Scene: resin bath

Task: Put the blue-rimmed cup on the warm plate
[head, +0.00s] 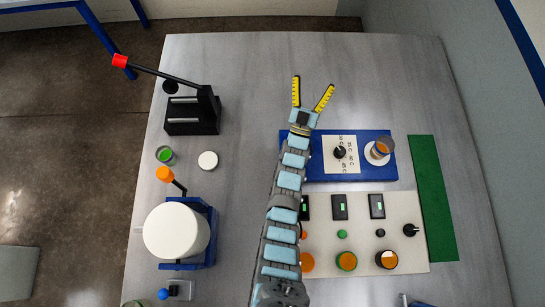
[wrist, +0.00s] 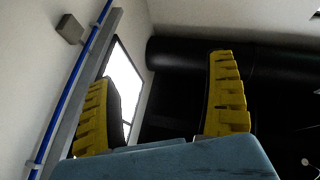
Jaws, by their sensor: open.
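My gripper (head: 313,82) is open and empty, its two yellow fingers spread over the far middle of the table. Its fingers (wrist: 160,105) also show apart in the wrist view, with nothing between them. A blue unit (head: 372,174) with a white dial panel lies right of my arm, partly hidden by it. A small round vessel with orange inside (head: 380,150) stands on its right end. Several round orange items, including a green-ringed one (head: 346,261) and a dark-ringed one (head: 387,260), sit on a beige board. I cannot make out a blue rim or tell which surface is the warm plate.
The beige board (head: 360,230) carries several dark displays and knobs. A green strip (head: 432,195) lies to its right. At left are a black lever press (head: 192,115), a white disc (head: 208,160), a green-filled cup (head: 165,155) and a white drum (head: 176,231). The far right table is clear.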

